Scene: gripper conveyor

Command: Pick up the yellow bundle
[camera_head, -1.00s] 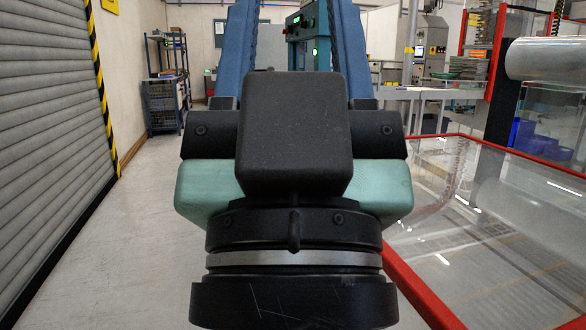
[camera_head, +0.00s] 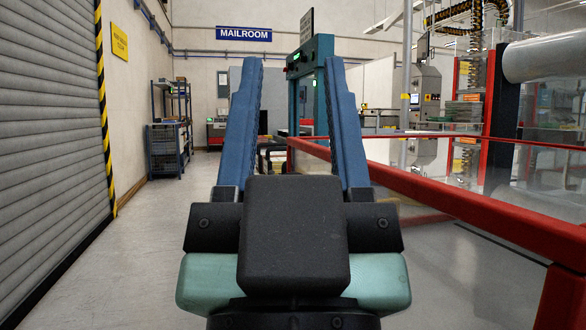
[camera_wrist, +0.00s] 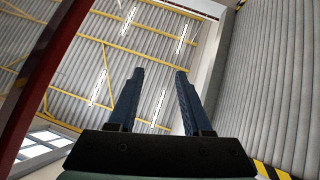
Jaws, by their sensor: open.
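My gripper (camera_head: 291,64) fills the middle of the head view. Its two blue fingers point up and away, spread apart, with nothing between them. In the wrist view, the gripper (camera_wrist: 160,72) is also open and empty, aimed toward the ceiling. I see no yellow bundle in either view. My gripper's dark body hides part of the floor and the area straight ahead.
A red rail (camera_head: 450,205) with clear panels runs along the right, close to my arm. A grey roller shutter (camera_head: 50,130) stands on the left. A blue shelf rack (camera_head: 168,145) and a MAILROOM sign (camera_head: 243,34) are ahead. Floor at left is clear.

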